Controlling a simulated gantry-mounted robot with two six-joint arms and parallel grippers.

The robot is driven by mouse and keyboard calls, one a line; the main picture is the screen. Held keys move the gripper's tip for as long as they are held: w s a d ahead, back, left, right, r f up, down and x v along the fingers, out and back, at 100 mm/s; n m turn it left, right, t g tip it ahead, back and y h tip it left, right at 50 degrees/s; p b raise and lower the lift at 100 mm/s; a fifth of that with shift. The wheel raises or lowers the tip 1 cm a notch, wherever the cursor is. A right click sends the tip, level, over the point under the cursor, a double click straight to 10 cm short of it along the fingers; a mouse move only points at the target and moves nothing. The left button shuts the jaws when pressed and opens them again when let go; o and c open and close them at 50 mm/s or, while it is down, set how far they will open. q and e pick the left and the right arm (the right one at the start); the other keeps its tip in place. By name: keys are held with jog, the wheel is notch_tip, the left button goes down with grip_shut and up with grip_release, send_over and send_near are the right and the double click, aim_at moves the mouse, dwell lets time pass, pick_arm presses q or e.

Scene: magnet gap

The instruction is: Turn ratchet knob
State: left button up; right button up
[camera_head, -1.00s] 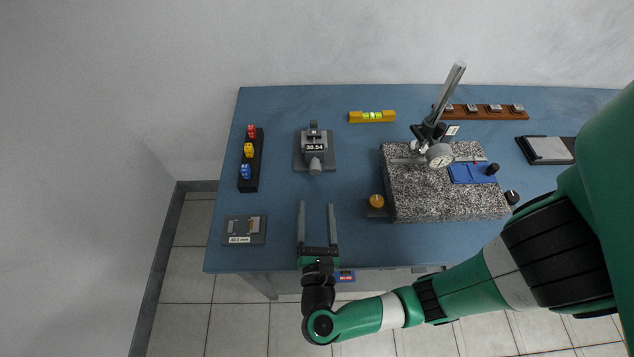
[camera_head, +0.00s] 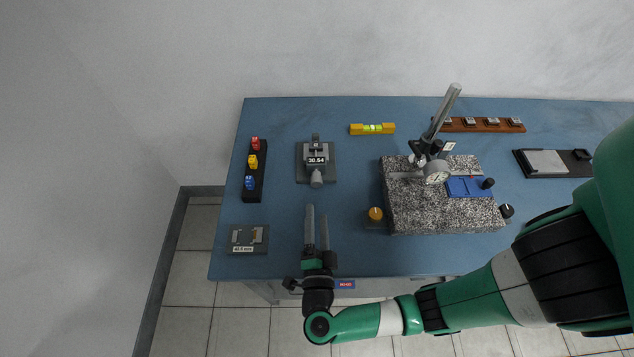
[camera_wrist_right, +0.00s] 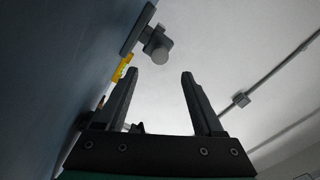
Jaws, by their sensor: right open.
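A grey micrometer-like device (camera_head: 315,148) with a display reading 30.54 stands at the back of the blue table, left of the granite block. Its round grey ratchet knob (camera_head: 316,179) sticks out toward the table's front. My right gripper (camera_head: 317,212) is open and empty, in front of the knob and apart from it, fingers pointing at it. In the right wrist view, the knob (camera_wrist_right: 157,52) shows beyond the open fingertips (camera_wrist_right: 161,73). My left gripper is not in view.
A granite block (camera_head: 430,205) with a dial gauge (camera_head: 435,172) on a stand is to the right, with an orange knob (camera_head: 376,214) beside it. A black rack (camera_head: 250,190) with coloured pieces and a gauge plate (camera_head: 248,240) are left. A yellow level (camera_head: 372,129) lies behind.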

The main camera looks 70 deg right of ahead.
aim_at(317, 185)
jog(key=b+x, duration=0.1)
jog(key=x, duration=0.9)
jog(key=shift+d+b, duration=0.2)
jog(key=shift+b, duration=0.15)
grip_shut()
